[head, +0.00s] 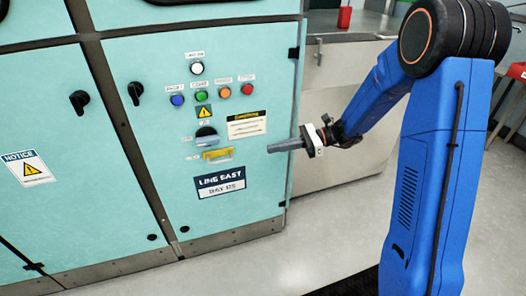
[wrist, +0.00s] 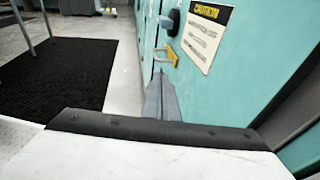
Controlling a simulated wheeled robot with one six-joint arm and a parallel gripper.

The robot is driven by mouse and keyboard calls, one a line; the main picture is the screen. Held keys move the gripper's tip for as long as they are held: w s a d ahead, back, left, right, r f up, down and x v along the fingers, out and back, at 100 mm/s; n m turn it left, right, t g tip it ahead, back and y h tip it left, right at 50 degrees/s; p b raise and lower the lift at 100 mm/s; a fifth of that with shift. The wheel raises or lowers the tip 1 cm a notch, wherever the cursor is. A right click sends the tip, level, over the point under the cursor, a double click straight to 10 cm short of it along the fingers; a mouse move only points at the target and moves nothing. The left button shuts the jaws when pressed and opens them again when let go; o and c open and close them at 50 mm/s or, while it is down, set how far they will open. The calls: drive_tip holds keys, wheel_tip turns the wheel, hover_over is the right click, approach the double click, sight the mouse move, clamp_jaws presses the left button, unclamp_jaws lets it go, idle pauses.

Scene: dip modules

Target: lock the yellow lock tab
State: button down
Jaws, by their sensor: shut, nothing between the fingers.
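The yellow lock tab (head: 217,154) sits on the front of the teal cabinet, below a black rotary switch (head: 206,135). In the wrist view the yellow lock tab (wrist: 171,55) shows just beyond my fingertips, with the switch handle (wrist: 170,22) above it. My gripper (head: 270,149) is shut and empty, its grey fingers pointing left toward the cabinet. In the head view the fingertips are to the right of the tab, at about its height, and apart from it. In the wrist view my gripper (wrist: 160,78) points at the panel.
The teal cabinet (head: 120,190) also carries several coloured buttons, a yellow caution label (head: 247,124), a "LINE EAST" plate (head: 220,182) and black door latches. A grey counter (head: 340,100) stands behind my arm. A dark mat (wrist: 60,75) lies on the floor.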

drive_tip(key=shift+w+d+r, duration=0.1)
drive_tip(key=shift+d+r, duration=0.1)
drive_tip(key=shift+d, duration=0.85)
drive_tip(key=s+d+r+n+h, duration=0.2)
drive_tip(key=s+n+h, duration=0.2)
drive_tip(key=s, duration=0.5)
drive_tip(key=s+d+r+n+h, duration=0.2)
drive_tip(key=s+r+n+h, duration=0.15)
drive_tip(key=s, duration=0.55)
drive_tip(key=s+d+r+n+t+h, duration=0.2)
drive_tip(key=s+d+n+t+h, duration=0.4)
drive_tip(key=s+d, duration=0.8)
drive_tip(key=d+n+h, duration=0.1)
drive_tip(key=n+h, duration=0.1)
drive_tip(key=n, duration=0.1)
drive_tip(key=shift+n, duration=0.35)
